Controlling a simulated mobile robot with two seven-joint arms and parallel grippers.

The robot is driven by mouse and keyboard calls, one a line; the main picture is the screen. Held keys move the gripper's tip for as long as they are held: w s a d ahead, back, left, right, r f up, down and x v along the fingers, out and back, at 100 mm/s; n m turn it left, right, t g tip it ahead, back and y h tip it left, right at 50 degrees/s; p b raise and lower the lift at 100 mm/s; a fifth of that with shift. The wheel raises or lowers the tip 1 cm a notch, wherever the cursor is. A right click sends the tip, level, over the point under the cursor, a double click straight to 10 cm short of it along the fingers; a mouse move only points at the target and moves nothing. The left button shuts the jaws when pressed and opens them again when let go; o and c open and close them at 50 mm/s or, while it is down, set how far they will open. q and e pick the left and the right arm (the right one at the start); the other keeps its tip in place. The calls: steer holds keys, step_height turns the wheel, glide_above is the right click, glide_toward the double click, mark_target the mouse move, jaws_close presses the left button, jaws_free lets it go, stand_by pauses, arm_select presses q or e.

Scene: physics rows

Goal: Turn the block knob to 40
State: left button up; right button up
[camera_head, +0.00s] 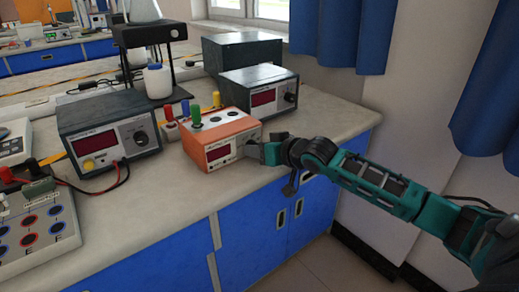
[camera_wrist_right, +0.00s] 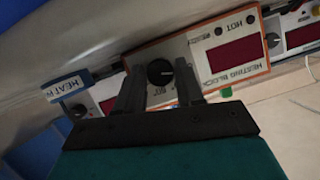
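The heating block (camera_head: 222,138) is an orange and white box with a dark red display, standing near the bench's front edge. In the right wrist view its black round knob (camera_wrist_right: 160,72) has a white pointer line. The panel (camera_wrist_right: 205,55) looks upside down there, and no display value is readable. My right gripper (camera_head: 262,152) is at the right end of the block's front. In the right wrist view its fingers (camera_wrist_right: 160,80) are apart, one on each side of the knob, with small gaps visible. In the head view the gripper hides the knob. My left gripper is not in view.
A grey power unit (camera_head: 110,135) stands left of the block, and another display unit (camera_head: 262,92) stands behind it. Green (camera_head: 196,115) and yellow (camera_head: 216,99) capped items stand on the block's top. A white bottle (camera_head: 158,82) is behind. Bare bench lies right of the block.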

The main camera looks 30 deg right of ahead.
steer(key=c, duration=0.6)
steer(key=shift+d+r+m+y+p, duration=0.15)
steer(key=shift+m+y+p, duration=0.15)
steer(key=shift+m+p, duration=0.55)
steer(key=shift+y+p, duration=0.3)
steer(key=shift+p, duration=0.05)
steer(key=shift+f+m, duration=0.2)
steer(key=shift+m, duration=0.05)
steer(key=shift+f+m+y+b, duration=0.15)
steer(key=shift+m+y+b, duration=0.2)
steer(key=shift+b, duration=0.2)
steer(key=m+y+b, duration=0.1)
steer(key=b, duration=0.2)
steer(key=m+y+b, duration=0.1)
steer(key=m+b, duration=0.1)
steer(key=b, duration=0.2)
steer(key=shift+d+f+t, duration=0.1)
steer(key=shift+f+t, duration=0.05)
steer(key=shift+t, duration=0.25)
steer(key=shift+m+b, duration=0.25)
steer(key=shift+b, duration=0.25)
steer(key=shift+r+m+b, duration=0.2)
steer(key=shift+m+b, duration=0.2)
steer(key=shift+b, duration=0.1)
